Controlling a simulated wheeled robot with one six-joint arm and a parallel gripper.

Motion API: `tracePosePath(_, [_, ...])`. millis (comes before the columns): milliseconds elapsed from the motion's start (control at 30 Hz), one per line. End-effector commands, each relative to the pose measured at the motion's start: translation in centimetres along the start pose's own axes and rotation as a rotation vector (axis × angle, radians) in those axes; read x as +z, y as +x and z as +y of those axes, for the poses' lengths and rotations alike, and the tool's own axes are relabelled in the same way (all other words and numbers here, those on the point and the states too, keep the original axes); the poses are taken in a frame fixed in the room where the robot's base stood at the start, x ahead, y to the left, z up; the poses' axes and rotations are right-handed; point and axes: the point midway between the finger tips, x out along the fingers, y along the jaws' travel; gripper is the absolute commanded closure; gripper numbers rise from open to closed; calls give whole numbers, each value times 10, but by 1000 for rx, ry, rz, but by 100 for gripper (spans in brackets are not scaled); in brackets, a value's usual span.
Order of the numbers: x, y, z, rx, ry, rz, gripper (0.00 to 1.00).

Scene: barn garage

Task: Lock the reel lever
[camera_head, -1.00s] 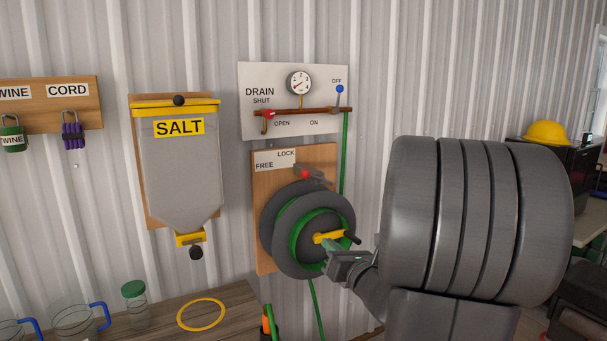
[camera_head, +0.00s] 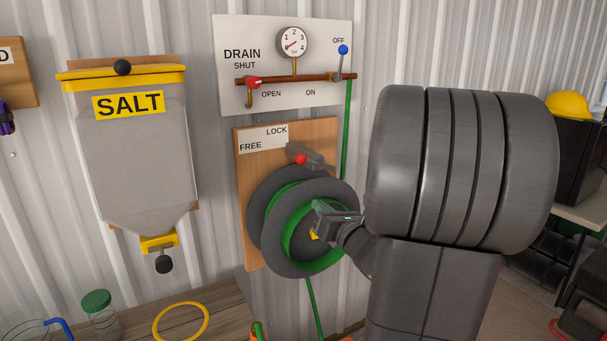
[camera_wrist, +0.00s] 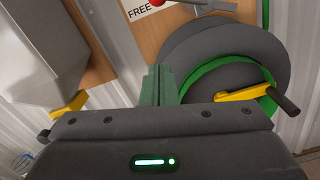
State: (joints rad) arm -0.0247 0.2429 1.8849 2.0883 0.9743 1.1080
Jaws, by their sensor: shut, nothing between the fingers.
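The hose reel (camera_head: 270,210) is a dark grey drum with green hose on a wooden board (camera_head: 242,190). Its lever has a red knob (camera_head: 300,159) on a grey arm (camera_head: 318,162) above the drum, below the LOCK/FREE label (camera_head: 263,138). The knob also shows at the top of the wrist view (camera_wrist: 157,2). My gripper (camera_head: 318,207) is in front of the reel, below the lever and apart from it. In the wrist view its fingers (camera_wrist: 158,84) are shut together and empty. A yellow crank with a black handle (camera_wrist: 262,93) is right of the fingers.
The drain panel (camera_head: 232,95), with its gauge and red and blue handles, is above the reel. The salt hopper (camera_head: 135,150) hangs to the left. A bench below holds a yellow ring (camera_head: 158,325) and a green-lidded jar (camera_head: 97,310).

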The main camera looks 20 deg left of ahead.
Motion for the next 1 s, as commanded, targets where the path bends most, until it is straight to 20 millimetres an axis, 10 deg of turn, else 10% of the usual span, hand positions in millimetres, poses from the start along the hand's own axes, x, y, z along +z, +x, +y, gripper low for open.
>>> tracePosePath(267, [0, 13, 1, 3, 0, 2, 100])
tracePosePath(733, [3, 105, 2, 2, 1, 1, 100])
tracePosePath(1000, [36, 109, 0, -1, 0, -1, 100])
